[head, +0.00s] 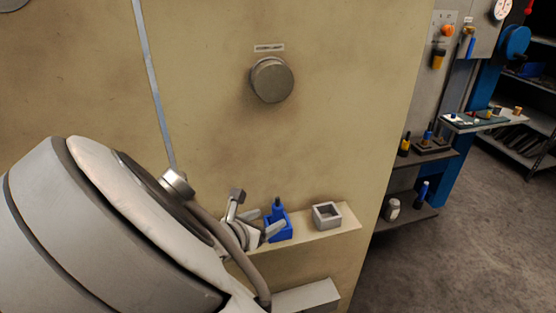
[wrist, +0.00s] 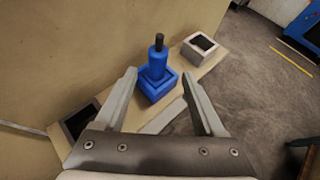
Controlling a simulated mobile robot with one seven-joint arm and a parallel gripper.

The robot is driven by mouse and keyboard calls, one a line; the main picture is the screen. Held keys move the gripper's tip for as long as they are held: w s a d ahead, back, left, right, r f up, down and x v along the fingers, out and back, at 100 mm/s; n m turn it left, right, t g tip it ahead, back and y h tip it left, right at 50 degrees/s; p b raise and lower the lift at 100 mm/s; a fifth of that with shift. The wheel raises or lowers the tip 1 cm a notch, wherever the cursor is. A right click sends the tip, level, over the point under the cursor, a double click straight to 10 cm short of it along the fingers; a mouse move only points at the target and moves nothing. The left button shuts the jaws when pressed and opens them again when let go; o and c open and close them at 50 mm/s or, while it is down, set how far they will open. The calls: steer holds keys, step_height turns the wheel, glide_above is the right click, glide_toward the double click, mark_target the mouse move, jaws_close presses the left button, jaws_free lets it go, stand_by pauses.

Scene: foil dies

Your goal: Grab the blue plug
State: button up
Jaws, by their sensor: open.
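The blue plug (head: 277,210) stands upright in a square blue holder (head: 283,235) on a narrow shelf. In the wrist view the plug (wrist: 157,59) has a blue body with a dark tip on top, and the blue holder (wrist: 158,90) surrounds its base. My gripper (head: 268,224) is open at the holder, with its fingers spread. In the wrist view my gripper's fingertips (wrist: 159,73) lie left and right of the plug in the picture, with space between them and it. Nothing is held.
The shelf (head: 340,219) juts from a beige panel (head: 320,130). A grey square holder (head: 327,215) stands right of the blue one, and a dark-centred holder (wrist: 80,121) lies to the left. A round grey knob (head: 272,80) is above. Open floor (head: 450,230) lies right.

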mark_target(275, 214)
steer(key=shift+b+x, duration=0.45)
steer(key=shift+x, duration=0.65)
steer(key=b+x, duration=0.3)
steer(key=x, duration=0.1)
steer(key=shift+w+a+f, duration=0.15)
steer(key=shift+w, duration=0.1)
steer(key=shift+w+d, duration=0.2)
steer(key=shift+w, duration=0.15)
jaws_close()
